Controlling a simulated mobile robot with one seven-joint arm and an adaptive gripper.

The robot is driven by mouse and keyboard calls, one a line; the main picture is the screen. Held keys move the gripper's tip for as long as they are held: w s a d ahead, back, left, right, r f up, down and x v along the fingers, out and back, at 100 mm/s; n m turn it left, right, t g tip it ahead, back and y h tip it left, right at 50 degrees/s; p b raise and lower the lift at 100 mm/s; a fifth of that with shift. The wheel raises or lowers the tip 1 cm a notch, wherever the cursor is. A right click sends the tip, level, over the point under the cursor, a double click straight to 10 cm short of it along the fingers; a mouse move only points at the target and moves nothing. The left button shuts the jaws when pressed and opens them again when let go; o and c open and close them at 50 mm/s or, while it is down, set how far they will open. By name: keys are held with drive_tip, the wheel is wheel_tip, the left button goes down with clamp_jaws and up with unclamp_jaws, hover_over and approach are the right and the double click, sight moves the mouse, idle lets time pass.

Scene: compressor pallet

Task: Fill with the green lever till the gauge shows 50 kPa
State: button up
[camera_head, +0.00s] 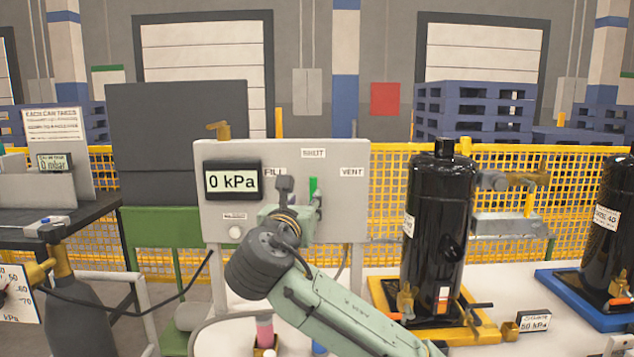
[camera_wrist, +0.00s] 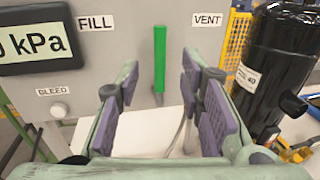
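The green lever (camera_head: 313,188) stands upright on the grey panel (camera_head: 345,225), below the SHUT label and between FILL on the left and VENT on the right. It also shows in the wrist view (camera_wrist: 159,60). The gauge (camera_head: 232,181) left of the lever reads 0 kPa; its right part shows in the wrist view (camera_wrist: 33,43). My gripper (camera_wrist: 160,85) is open and empty in front of the panel, its purple-padded fingers spread to either side of the lever's line. The lever appears beyond the fingertips; I cannot tell the exact gap. My arm hides part of the lower panel.
A black tank (camera_head: 436,220) stands on a yellow tray right of the panel, with a small card (camera_head: 534,322) reading 50 kPa beside it. A bleed knob (camera_wrist: 59,110) sits low on the panel. Another black tank (camera_head: 606,225) stands at the far right.

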sight(312, 188)
drive_tip(key=w+p, duration=0.1)
drive_tip(key=w, duration=0.2)
drive_tip(key=w+d+p, duration=0.1)
drive_tip(key=w, duration=0.2)
drive_tip(key=w+d+p, duration=0.1)
drive_tip(key=w, duration=0.3)
drive_tip(key=shift+w+r, duration=0.1)
clamp_jaws()
idle(0.7)
